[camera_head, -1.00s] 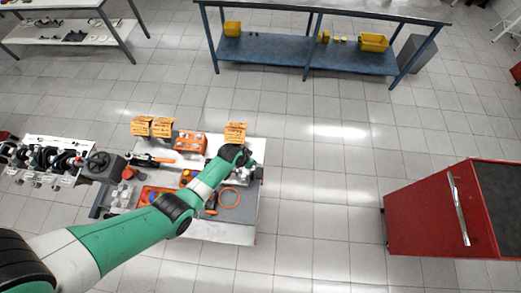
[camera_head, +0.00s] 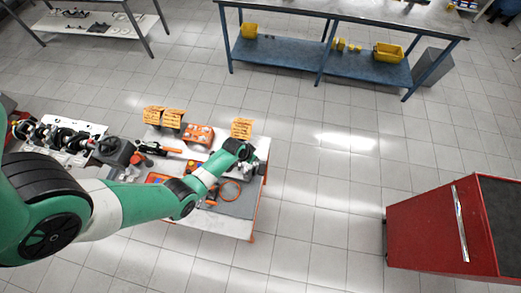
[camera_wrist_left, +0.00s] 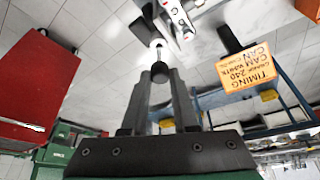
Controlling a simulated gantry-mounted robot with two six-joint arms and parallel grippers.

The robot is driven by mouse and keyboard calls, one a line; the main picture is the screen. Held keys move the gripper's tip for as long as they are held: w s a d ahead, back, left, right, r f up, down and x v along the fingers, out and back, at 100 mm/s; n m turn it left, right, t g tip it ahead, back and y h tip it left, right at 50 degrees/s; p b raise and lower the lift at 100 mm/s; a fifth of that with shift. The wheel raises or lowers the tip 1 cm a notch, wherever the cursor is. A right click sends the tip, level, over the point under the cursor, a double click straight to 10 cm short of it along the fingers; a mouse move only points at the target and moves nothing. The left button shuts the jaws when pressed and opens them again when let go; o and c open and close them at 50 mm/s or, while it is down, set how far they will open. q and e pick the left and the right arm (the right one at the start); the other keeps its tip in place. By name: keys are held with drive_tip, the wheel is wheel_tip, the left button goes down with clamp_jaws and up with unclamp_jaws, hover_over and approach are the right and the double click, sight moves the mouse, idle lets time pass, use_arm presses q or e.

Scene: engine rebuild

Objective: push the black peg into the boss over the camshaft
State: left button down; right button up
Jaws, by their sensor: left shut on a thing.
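My left gripper (camera_wrist_left: 162,78) is shut on the black peg (camera_wrist_left: 160,72), whose dark round end shows between the fingertips in the left wrist view. Just beyond the fingertips is a pale round part (camera_wrist_left: 157,44), which looks like the boss; I cannot tell whether the peg touches or enters it. A silver part with dark holes (camera_wrist_left: 178,14), perhaps belonging to the camshaft assembly, is at the top edge. In the head view my left arm reaches over the right end of the workbench, and its wrist hides most of the spot. My right gripper is not in view.
An orange timing card (camera_wrist_left: 250,72) stands right of the fingers; it also shows in the head view (camera_head: 242,128). A red cabinet (camera_head: 430,235) stands apart at right.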

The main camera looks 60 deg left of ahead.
use_arm(q)
drive_tip(key=shift+f+b, duration=2)
drive_tip(key=shift+f, duration=0.1)
idle(1.3)
drive_tip(key=c, duration=0.9)
unclamp_jaws()
drive_tip(key=shift+r+p, duration=1.5)
